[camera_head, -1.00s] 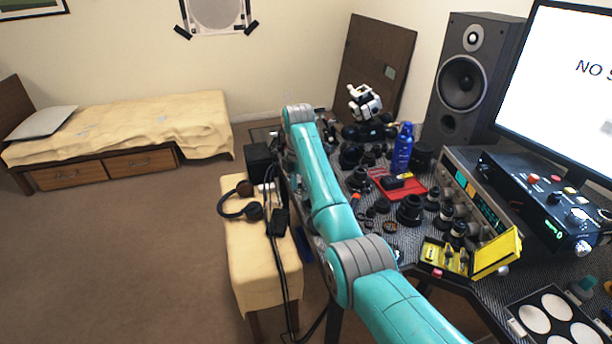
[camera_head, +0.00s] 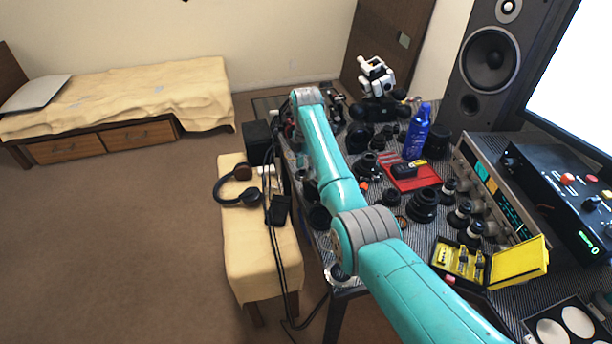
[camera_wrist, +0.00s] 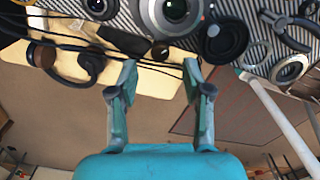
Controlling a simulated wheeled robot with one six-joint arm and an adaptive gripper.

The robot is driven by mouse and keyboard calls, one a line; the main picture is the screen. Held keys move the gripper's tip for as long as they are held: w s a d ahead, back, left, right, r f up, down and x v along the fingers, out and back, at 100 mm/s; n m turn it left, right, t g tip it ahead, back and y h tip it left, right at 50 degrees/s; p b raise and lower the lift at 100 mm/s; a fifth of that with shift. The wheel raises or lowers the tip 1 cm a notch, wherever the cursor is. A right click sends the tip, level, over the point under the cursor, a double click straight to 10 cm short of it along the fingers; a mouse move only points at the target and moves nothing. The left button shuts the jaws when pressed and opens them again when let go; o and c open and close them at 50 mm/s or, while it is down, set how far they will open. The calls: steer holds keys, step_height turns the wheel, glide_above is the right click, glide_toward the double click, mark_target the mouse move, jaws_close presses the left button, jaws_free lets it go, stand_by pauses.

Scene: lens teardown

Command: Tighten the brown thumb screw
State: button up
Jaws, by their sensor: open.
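My gripper (camera_wrist: 160,88) shows in the wrist view with its two teal fingers spread apart and nothing between them. It hangs over the edge of the bench (camera_wrist: 130,14), with the tan seat and the floor behind the fingers. In the head view my gripper is hidden behind my own teal arm. I cannot make out a brown thumb screw for sure in either view. A small brown round piece (camera_wrist: 160,50) lies near the bench edge beyond the fingertips in the wrist view, and I cannot tell what it is.
Lens parts (camera_head: 422,205) crowd the bench. A red mat (camera_head: 412,180), a blue bottle (camera_head: 418,130) and a yellow bit case (camera_head: 520,262) stand to the right. Headphones (camera_head: 238,188) and cables lie on the tan bench seat (camera_head: 258,255). In the wrist view, pliers (camera_wrist: 290,28) lie at upper right.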

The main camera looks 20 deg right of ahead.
mark_target(306, 179)
steer(key=shift+f, duration=2.15)
jaws_close()
